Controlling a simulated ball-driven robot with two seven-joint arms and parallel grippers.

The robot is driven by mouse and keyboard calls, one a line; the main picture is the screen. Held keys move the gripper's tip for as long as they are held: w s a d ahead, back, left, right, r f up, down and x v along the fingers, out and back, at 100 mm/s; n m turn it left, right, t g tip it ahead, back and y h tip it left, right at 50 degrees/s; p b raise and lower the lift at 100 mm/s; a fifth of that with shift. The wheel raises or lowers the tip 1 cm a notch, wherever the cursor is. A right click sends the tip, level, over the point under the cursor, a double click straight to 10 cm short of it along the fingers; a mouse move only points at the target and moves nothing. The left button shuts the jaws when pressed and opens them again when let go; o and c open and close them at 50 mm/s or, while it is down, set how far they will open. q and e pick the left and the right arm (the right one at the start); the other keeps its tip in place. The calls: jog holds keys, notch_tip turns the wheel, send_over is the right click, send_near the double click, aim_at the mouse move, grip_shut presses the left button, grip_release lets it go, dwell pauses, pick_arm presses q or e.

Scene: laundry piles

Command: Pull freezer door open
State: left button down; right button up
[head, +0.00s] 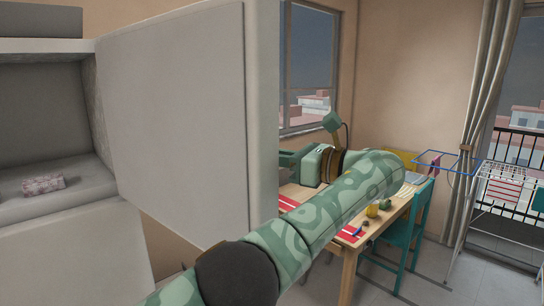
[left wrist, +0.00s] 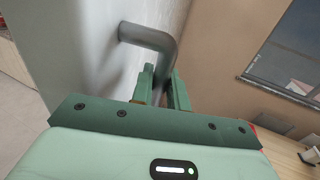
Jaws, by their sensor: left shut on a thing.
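The freezer door (head: 175,110) stands wide open in the head view, its inner face towards me. Behind it at the left is the open freezer compartment (head: 35,105), with a small pink patterned package (head: 43,185) on its floor. My left arm reaches past the door's free edge and bends back to its outer side. My left gripper (head: 288,160) is partly hidden behind that edge. In the left wrist view my left gripper (left wrist: 163,74) is shut on the grey bent bar handle (left wrist: 150,37) on the door's outer face. My right gripper is not in view.
A lower white door (head: 75,255) is below the freezer compartment. A wooden table (head: 350,262) with small items and a teal chair (head: 408,235) stand beyond my left arm. A drying rack (head: 490,190) is at the right. Grey floor shows at the lower right.

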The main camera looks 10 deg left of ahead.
pick_arm(q)
jog(key=shift+a+f, duration=0.1)
jog(key=c, duration=1.6)
grip_release()
jog(key=shift+o, duration=1)
jog(key=shift+a, duration=0.1)
